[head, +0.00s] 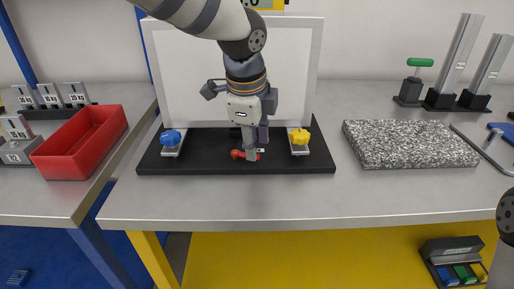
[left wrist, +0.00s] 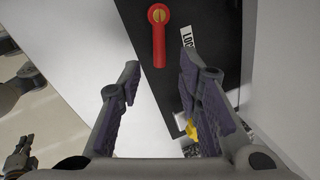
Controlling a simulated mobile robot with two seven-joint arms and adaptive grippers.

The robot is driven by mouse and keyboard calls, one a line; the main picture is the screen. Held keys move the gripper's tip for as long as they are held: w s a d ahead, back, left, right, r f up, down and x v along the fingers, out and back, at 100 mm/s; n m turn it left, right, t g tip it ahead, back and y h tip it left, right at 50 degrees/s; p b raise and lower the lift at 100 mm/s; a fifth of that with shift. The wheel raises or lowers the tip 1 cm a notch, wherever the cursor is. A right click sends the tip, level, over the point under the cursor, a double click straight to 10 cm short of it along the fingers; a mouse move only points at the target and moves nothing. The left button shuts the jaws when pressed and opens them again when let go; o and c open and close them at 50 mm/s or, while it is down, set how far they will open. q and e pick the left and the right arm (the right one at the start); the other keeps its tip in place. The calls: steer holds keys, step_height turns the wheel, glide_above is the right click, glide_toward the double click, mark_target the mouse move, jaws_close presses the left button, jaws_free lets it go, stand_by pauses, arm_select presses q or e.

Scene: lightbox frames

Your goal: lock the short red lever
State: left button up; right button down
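The short red lever (head: 237,154) is low on the black base, partly hidden by my left gripper in the head view. In the left wrist view the red lever (left wrist: 158,38) shows its round pivot at the top and its handle pointing down. A white label (left wrist: 187,38) reading "LOC", the rest cut off, is beside it. My left gripper (left wrist: 160,68) is open and empty, its fingers apart with the handle's end between and beyond their tips. In the head view the left gripper (head: 251,156) points down over the base; contact cannot be told. A small dark claw shape (left wrist: 20,155) may be my right gripper.
The black base (head: 190,162) also carries a blue knob (head: 171,138) at left and a yellow knob (head: 299,137) at right. A white panel (head: 180,75) stands behind. A granite slab (head: 410,144) lies to the right. The front of the grey table (head: 290,199) is clear.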

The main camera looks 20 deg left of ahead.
arm_select(q)
steer(key=shift+x, duration=1.1)
steer(key=shift+f, duration=0.25)
jaws_close()
steer(key=shift+w+r+n+p, duration=0.25)
steer(key=shift+r+n+p, duration=0.1)
steer(key=shift+n, duration=0.35)
steer(key=shift+w+f+n+y, duration=0.3)
steer(key=shift+w+n+y, duration=0.15)
steer(key=shift+n, duration=0.55)
arm_select(e)
steer(key=shift+w+r, duration=0.3)
steer(key=shift+r, duration=0.05)
arm_select(q)
jaws_free()
